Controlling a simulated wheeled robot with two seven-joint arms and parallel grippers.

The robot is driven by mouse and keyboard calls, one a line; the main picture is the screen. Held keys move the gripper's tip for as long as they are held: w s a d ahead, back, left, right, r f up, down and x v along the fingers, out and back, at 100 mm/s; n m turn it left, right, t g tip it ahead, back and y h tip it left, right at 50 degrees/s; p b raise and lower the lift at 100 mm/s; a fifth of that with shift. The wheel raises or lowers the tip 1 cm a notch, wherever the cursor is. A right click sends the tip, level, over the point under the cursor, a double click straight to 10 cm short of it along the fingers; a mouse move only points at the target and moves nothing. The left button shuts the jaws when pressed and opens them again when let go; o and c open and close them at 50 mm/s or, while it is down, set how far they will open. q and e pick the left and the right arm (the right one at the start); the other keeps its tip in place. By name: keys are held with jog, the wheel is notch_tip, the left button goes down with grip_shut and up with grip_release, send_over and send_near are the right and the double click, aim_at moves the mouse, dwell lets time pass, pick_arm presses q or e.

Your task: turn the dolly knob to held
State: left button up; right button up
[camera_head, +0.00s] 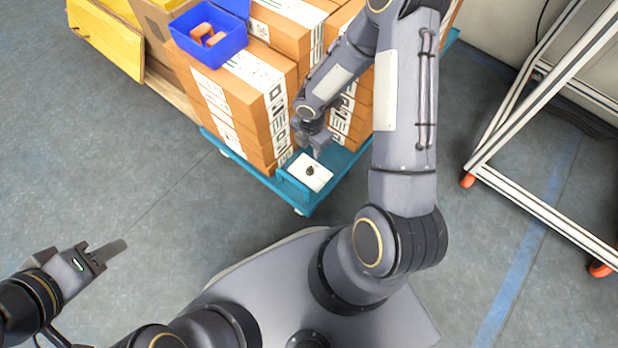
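The dolly knob (310,170) is a small dark knob on a white plate (318,184) at the near corner of the teal dolly (297,199). My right gripper (316,152) is just above and behind the knob, pointing down at the plate. A small gap seems to show between its fingertips and the knob, but whether its fingers are apart is too small to tell. The knob's setting is not readable. My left gripper (112,250) is at the lower left over the floor, far from the dolly, seen side-on with no object visible in it.
Stacked cardboard boxes (235,90) fill the dolly behind the plate. A blue bin (213,52) with brownish items sits on top. A white metal frame (530,200) on orange-red casters stands at the right. A yellow panel (107,38) is at the upper left. Floor on the left is clear.

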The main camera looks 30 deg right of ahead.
aim_at(309, 168)
jog(key=shift+n, duration=0.5)
jog(key=f+b, duration=0.1)
jog(key=f, duration=0.2)
jog(key=f+b, duration=0.2)
jog(key=f, duration=0.2)
jog(key=f+b, duration=0.1)
jog(key=f, duration=0.3)
jog(key=shift+s+a+f+b, duration=0.1)
jog(key=shift+a+f+b, duration=0.05)
jog(key=shift+a+b, duration=0.2)
grip_shut()
